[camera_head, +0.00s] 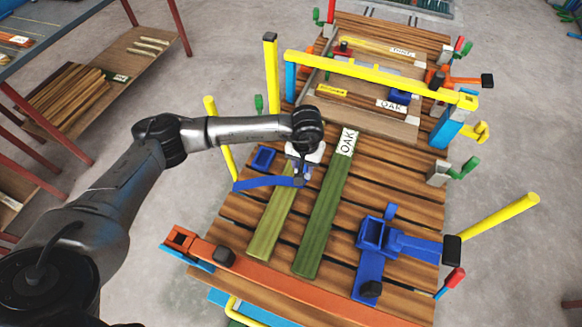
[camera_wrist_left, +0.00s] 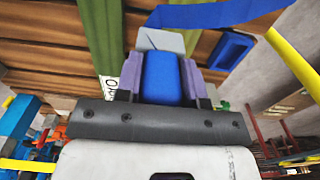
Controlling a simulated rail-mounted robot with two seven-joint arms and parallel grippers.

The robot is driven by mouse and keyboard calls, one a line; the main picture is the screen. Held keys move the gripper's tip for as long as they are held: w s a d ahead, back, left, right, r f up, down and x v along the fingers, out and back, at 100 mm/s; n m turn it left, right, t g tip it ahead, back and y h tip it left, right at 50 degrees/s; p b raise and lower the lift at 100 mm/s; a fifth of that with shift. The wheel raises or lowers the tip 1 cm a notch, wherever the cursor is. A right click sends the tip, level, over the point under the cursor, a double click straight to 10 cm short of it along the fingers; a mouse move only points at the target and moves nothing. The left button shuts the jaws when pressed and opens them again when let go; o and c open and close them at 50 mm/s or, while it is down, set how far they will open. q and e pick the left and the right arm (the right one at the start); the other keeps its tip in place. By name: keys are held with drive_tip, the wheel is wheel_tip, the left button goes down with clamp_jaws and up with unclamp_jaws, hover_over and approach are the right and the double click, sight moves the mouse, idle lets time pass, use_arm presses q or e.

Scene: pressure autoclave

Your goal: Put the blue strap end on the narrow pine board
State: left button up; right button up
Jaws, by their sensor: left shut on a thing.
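My left gripper (camera_head: 303,172) is shut on the blue strap end (camera_wrist_left: 162,78), which sits between its two purple-grey fingers in the left wrist view. A blue strap (camera_head: 262,183) reaches left from the gripper; it also shows in the wrist view (camera_wrist_left: 220,14). Below the gripper lies a shorter greenish board (camera_head: 268,232); the gripper hides its far end and any label there. I cannot tell whether the strap end touches this board. To its right lies a longer green board (camera_head: 322,225) with an OAK label (camera_head: 347,142). My right gripper is not in view.
A blue square frame (camera_head: 264,158) lies left of the gripper. A blue clamp-like piece (camera_head: 375,245) stands on the right of the slatted table. A yellow bar (camera_head: 380,78) crosses the back, and an orange rail (camera_head: 280,285) runs along the front.

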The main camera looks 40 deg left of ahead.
use_arm(q)
drive_tip(key=shift+w+a+f+b, duration=0.1)
drive_tip(key=shift+a+f+b, duration=0.15)
drive_tip(key=shift+a+f, duration=0.75)
drive_tip(key=shift+s+a+f+b, duration=0.1)
drive_tip(key=shift+a+f+b, duration=0.15)
drive_tip(key=shift+a+f, duration=0.75)
drive_tip(key=shift+w+a+f+b, duration=0.1)
drive_tip(key=shift+a+f+b, duration=0.3)
drive_tip(key=shift+f, duration=1.1)
drive_tip(key=shift+a, duration=0.1)
drive_tip(key=shift+f, duration=0.15)
drive_tip(key=o, duration=1)
